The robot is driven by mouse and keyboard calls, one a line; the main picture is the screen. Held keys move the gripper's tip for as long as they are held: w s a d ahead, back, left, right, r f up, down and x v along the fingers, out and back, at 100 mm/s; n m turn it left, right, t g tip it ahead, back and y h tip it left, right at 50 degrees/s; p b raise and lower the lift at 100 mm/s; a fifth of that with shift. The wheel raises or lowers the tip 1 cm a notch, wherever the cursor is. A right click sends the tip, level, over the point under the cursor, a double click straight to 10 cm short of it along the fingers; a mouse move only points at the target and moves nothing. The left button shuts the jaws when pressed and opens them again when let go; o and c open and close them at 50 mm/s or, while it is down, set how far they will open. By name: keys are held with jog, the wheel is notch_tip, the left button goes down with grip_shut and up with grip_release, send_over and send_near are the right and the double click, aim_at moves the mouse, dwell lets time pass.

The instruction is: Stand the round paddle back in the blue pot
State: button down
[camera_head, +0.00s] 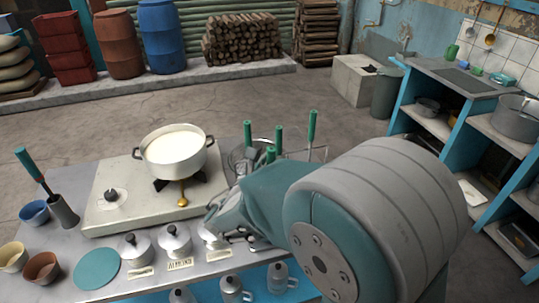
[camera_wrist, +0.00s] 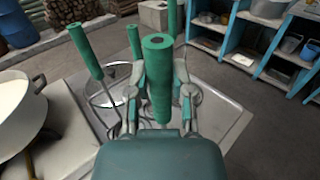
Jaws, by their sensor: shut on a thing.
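My gripper (camera_wrist: 158,92) is shut on the thick green handle of a tool (camera_wrist: 158,62), with a finger on each side. The lower end of this tool is hidden, so I cannot tell if it is the round paddle. Other green-handled tools (camera_wrist: 85,50) stand upright around it over a grey metal tray (camera_wrist: 225,118). In the head view their handles (camera_head: 312,127) rise beyond my arm, which hides most of the gripper. A small blue pot (camera_head: 34,213) sits at the table's left edge; its inside looks empty.
A pot of white liquid (camera_head: 174,150) stands on the stove (camera_head: 108,178), left of the tools.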

jog(key=shift+f, duration=0.3)
jog(key=shift+c, duration=2.2)
grip_release()
jog(key=v, duration=1.2)
jog(key=shift+a, duration=0.1)
jog(key=v, duration=0.9)
